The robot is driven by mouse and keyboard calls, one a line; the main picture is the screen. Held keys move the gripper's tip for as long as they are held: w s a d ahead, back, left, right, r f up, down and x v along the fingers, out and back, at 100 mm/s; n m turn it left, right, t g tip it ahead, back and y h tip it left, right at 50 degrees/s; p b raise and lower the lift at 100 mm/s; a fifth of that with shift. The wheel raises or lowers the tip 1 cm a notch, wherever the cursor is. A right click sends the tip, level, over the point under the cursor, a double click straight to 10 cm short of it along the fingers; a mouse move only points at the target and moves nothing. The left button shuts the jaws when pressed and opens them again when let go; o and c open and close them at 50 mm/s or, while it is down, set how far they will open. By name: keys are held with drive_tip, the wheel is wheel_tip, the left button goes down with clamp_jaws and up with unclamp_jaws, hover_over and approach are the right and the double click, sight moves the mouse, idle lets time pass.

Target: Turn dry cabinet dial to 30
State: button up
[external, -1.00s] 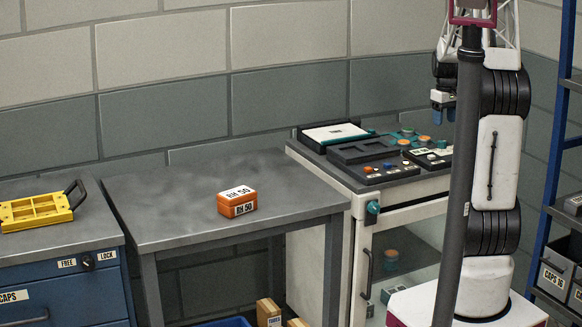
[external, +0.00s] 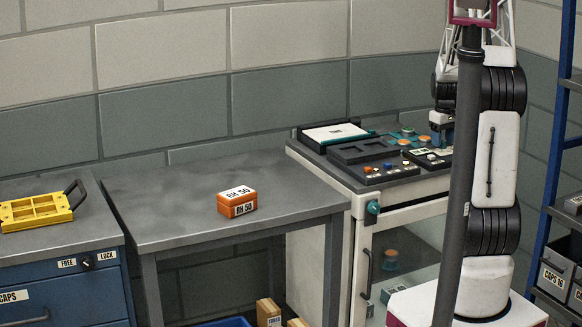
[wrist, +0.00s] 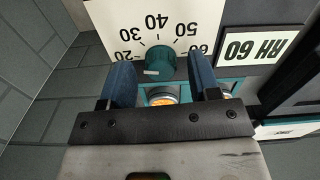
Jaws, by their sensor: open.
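In the wrist view, a teal dial knob (wrist: 160,64) sits on a white scale plate (wrist: 150,22). The plate's numbers, about 20 to 60, appear upside down. The knob's setting is not clear. My gripper (wrist: 163,75) is open, its blue fingers apart on either side of the knob; I cannot tell whether they touch it. In the external view, my gripper (external: 440,133) is low over the right part of the dry cabinet's top, partly behind a dark pole. The dry cabinet (external: 337,250) has a teal knob (external: 373,207) on its front; I cannot tell if it is the same one.
An orange RH 50 box (external: 237,201) rests on the grey table (external: 170,222). A black control panel (external: 385,172) and small teal-and-orange items lie on the cabinet top. An RH 60 label (wrist: 259,46) shows beside the scale plate. A dark pole (external: 460,190) stands before my arm.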

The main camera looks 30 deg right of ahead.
drive_tip(key=shift+f, duration=0.35)
drive_tip(key=c, duration=0.9)
drive_tip(key=shift+m, duration=0.3)
drive_tip(key=m, duration=0.3)
drive_tip(key=shift+a, duration=0.1)
drive_tip(key=shift+m, duration=2.1)
